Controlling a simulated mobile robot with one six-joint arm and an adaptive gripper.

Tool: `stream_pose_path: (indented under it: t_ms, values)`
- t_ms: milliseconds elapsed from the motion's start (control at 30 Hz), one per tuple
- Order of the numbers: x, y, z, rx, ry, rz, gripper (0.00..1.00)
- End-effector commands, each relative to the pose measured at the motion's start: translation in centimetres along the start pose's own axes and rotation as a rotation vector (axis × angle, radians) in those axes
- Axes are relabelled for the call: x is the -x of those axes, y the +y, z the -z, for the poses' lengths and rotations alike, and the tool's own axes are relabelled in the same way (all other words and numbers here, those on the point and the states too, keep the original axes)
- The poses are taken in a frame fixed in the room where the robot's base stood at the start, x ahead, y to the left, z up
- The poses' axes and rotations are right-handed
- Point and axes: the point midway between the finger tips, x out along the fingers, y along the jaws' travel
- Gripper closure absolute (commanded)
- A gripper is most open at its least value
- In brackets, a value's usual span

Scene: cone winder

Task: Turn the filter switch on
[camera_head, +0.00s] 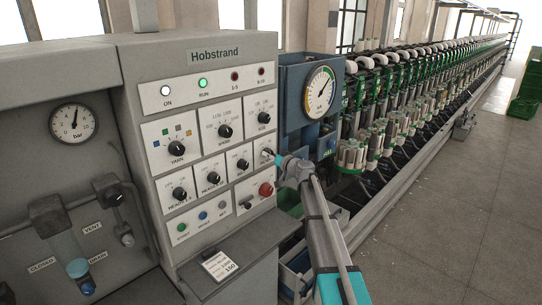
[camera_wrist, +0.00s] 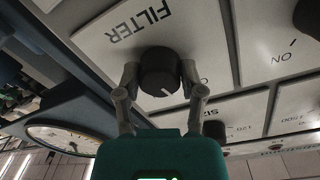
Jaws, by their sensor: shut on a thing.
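The filter switch (camera_wrist: 157,75) is a round black knob with a white pointer line, on a pale plate lettered FILTER (camera_wrist: 110,38). In the wrist view the lettering is upside down and the pointer slants toward the lower right. My gripper (camera_wrist: 160,78) has one finger on each side of the knob and is shut on it. In the head view my gripper (camera_head: 268,155) reaches the right edge of the grey Hobstrand panel (camera_head: 228,72) from the right, and it covers the knob there.
Other black knobs, including the yarn knob (camera_head: 177,149), sit close to the left. A red button (camera_head: 265,189) is just below my gripper. A blue unit with a large gauge (camera_head: 320,91) stands to the right.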

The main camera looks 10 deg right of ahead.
Motion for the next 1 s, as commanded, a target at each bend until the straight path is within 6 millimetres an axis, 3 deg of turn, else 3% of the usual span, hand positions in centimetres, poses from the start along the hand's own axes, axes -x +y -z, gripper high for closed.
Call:
stream_pose_path:
  t_ms: [600, 1000]
  values:
    - [-0.16, -0.01, 0.30, -0.564, -0.022, -0.005, 0.96]
    - [-0.18, -0.03, 0.33, -0.769, -0.031, -0.006, 0.96]
